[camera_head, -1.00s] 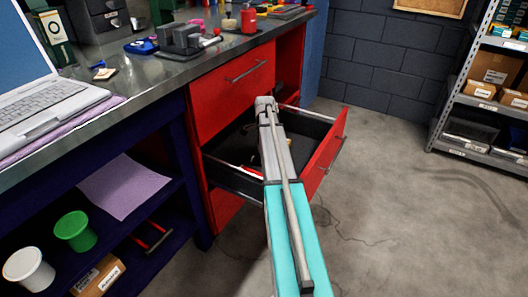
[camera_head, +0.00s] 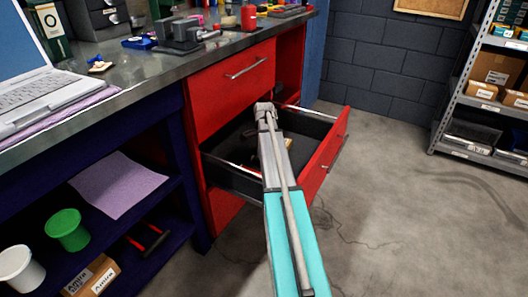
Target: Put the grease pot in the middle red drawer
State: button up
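The middle red drawer (camera_head: 326,152) is pulled open below a closed red drawer (camera_head: 232,88); its dark interior shows on both sides of my arm. My arm reaches over the drawer's front, with its far joint above the drawer. My gripper (camera_head: 256,152) is mostly hidden behind the arm; only dark parts show low inside the drawer area, and its fingers cannot be made out. A small tan thing (camera_head: 288,143) shows in the drawer just right of the arm, too small to name. I cannot tell which thing is the grease pot or whether my gripper holds it.
The metal bench top (camera_head: 135,68) carries a laptop (camera_head: 45,85), a grey vise-like block (camera_head: 182,35) and a red container (camera_head: 248,18). A green pot (camera_head: 67,230) and a white pot (camera_head: 20,268) stand on the lower shelf. Floor at right is clear up to a shelving rack (camera_head: 485,100).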

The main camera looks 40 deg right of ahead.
jog(key=shift+f, duration=0.2)
jog(key=o, duration=1)
jog(key=shift+r, duration=0.1)
jog(key=shift+r, duration=0.15)
notch_tip(320, 180, up, 12)
jog(key=p, duration=1.2)
